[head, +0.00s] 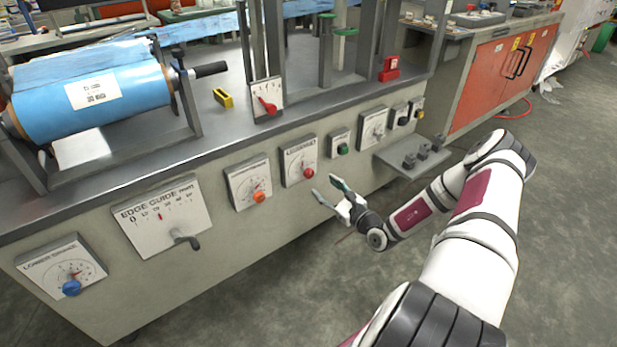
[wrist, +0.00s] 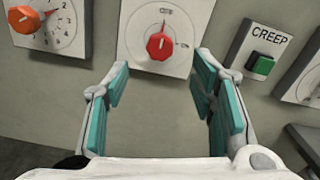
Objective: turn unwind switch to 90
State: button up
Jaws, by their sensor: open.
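A white panel (head: 299,158) on the machine's front carries a red knob (head: 308,173); its lettering is too small to read surely, so I cannot confirm that it is the unwind switch. In the wrist view the red knob (wrist: 159,46) is at the top centre, its narrow pointer upward, with small marks above and to its right. My gripper (head: 328,188) is open and empty, in front of the machine, just below and right of that panel in the head view. In the wrist view its teal-padded fingers (wrist: 161,72) stand apart below the knob, not touching it.
An orange knob (head: 259,197) on a numbered dial is left of the red one. A green CREEP button (wrist: 262,66) is to the right. A small ledge (head: 412,160) juts out farther right. Floor in front of the machine is clear.

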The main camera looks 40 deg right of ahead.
aim_at(311, 174)
jog(key=w+b, duration=0.2)
jog(key=w, duration=0.7)
jog(key=shift+w+a, duration=0.1)
jog(key=shift+w, duration=0.15)
jog(key=c, duration=1.2)
